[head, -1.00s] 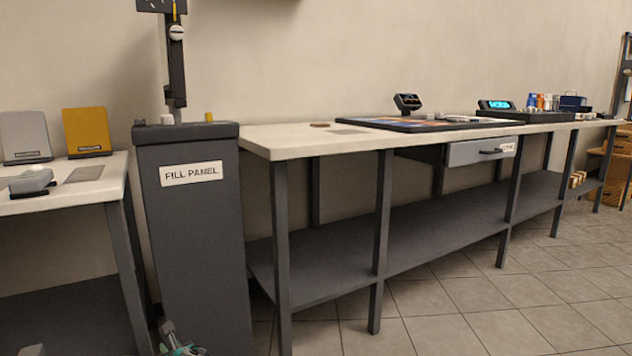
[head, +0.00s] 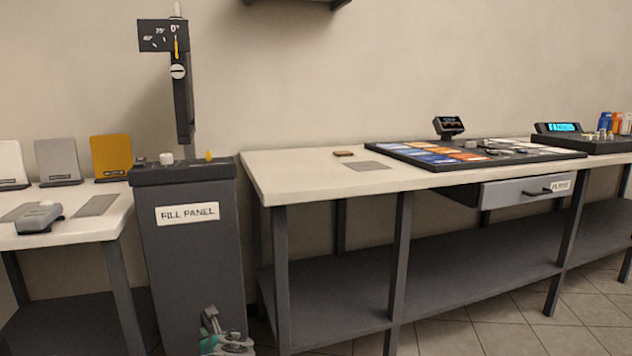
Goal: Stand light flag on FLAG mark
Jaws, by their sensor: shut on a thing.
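My gripper (head: 226,343) is low at the bottom edge of the picture, in front of the fill panel stand. It is small and partly cut off, and I cannot make out what its jaws hold. White (head: 12,163), grey (head: 58,160) and yellow (head: 111,155) upright panels stand at the back of the left table; their small labels are not readable, so I cannot tell whether one is the light flag. Flat grey rectangles lie on the left table (head: 97,205) and on the long bench (head: 368,165). No FLAG lettering is readable.
The dark FILL PANEL stand (head: 190,265) rises between the left table (head: 110,222) and the long bench (head: 290,184). A grey device (head: 39,217) lies on the left table. The bench holds a brown block (head: 344,153), a colored swatch board (head: 435,153) and a small display (head: 448,126).

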